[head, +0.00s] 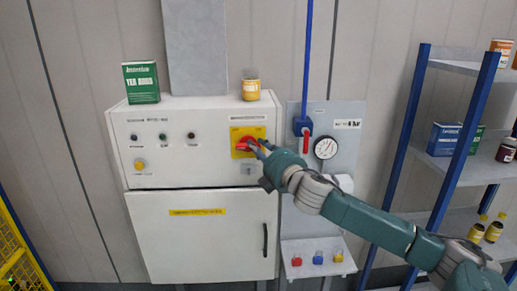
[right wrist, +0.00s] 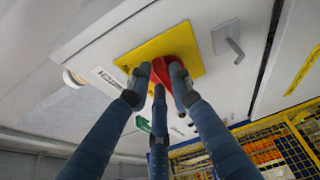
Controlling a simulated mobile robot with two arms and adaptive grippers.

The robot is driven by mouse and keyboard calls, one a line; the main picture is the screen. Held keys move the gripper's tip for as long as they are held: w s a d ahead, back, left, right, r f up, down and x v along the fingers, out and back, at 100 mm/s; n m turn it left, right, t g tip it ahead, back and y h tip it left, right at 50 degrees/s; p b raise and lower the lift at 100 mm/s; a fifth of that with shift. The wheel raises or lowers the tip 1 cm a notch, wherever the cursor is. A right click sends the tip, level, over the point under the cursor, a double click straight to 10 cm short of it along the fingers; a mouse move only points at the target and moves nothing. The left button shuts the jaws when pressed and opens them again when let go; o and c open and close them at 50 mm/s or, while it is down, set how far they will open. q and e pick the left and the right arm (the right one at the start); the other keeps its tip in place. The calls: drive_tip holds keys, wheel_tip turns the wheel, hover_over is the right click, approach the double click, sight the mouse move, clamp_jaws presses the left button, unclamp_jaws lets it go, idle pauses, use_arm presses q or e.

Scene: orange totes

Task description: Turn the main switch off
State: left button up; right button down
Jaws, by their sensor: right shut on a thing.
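The main switch is a red rotary knob (head: 243,144) on a yellow plate (head: 239,134), at the right of the white control cabinet's upper panel. In the right wrist view the red knob (right wrist: 168,70) sits on the yellow plate (right wrist: 190,45) between my fingers. My right gripper (head: 258,149) reaches in from the right in the head view. In the right wrist view the right gripper (right wrist: 160,80) is shut on the knob, with fingers on both sides hiding part of it. The knob's exact angle is hard to tell. My left gripper is not in view.
Shelves (head: 470,150) stand far right, a yellow fence (head: 20,255) far left.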

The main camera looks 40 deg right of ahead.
drive_tip(key=shift+f, duration=0.15)
drive_tip(key=c, duration=1.6)
unclamp_jaws()
drive_tip(key=shift+c, duration=0.2)
drive_tip(key=shift+o, duration=0.5)
drive_tip(key=s+a, duration=0.2)
drive_tip(key=s, duration=1)
drive_tip(key=shift+w, duration=0.1)
